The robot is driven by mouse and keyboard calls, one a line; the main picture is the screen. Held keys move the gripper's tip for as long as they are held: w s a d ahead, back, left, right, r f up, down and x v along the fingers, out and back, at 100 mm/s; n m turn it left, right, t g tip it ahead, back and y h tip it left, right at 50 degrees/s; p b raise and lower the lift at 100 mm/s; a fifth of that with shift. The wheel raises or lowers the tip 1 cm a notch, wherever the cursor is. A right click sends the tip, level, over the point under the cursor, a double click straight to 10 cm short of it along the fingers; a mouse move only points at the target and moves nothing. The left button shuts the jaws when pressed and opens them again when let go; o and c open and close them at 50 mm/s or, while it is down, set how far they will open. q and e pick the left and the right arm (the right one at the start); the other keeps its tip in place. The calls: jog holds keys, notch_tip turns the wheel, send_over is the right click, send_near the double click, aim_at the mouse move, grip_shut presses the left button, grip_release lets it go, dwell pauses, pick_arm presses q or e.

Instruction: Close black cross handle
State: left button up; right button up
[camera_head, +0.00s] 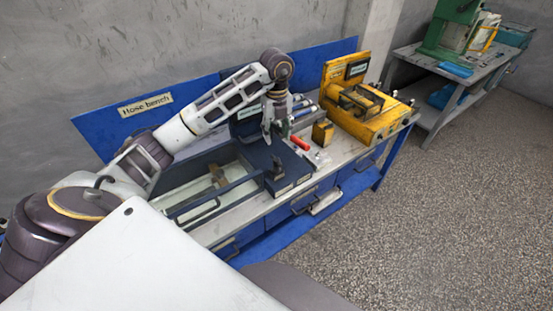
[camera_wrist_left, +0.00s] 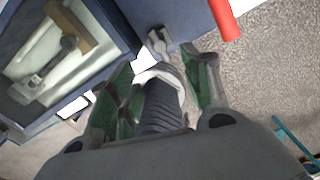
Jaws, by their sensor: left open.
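A small black handle-like part (camera_head: 278,168) stands at the front of the dark blue unit (camera_head: 262,157) on the bench. I cannot make out its cross shape clearly. My left gripper (camera_head: 271,136) hangs down over the blue unit, behind and above that part, with its fingers apart. In the left wrist view the two green-padded fingers (camera_wrist_left: 165,95) are spread. A dark ribbed cylinder with a pale ring (camera_wrist_left: 162,105) shows between them; I cannot tell whether they touch it. A small grey fitting (camera_wrist_left: 158,42) shows beyond the fingertips. My right gripper is not in view.
A red handle (camera_head: 300,143) lies just right of the gripper. An open tray (camera_head: 222,198) with a long handle is to the left. A blue panel (camera_head: 160,108) runs behind the bench.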

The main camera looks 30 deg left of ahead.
aim_at(276, 159)
pick_arm(q)
jog(key=shift+f+p, duration=1.05)
jog(key=shift+f, duration=5.4)
grip_shut()
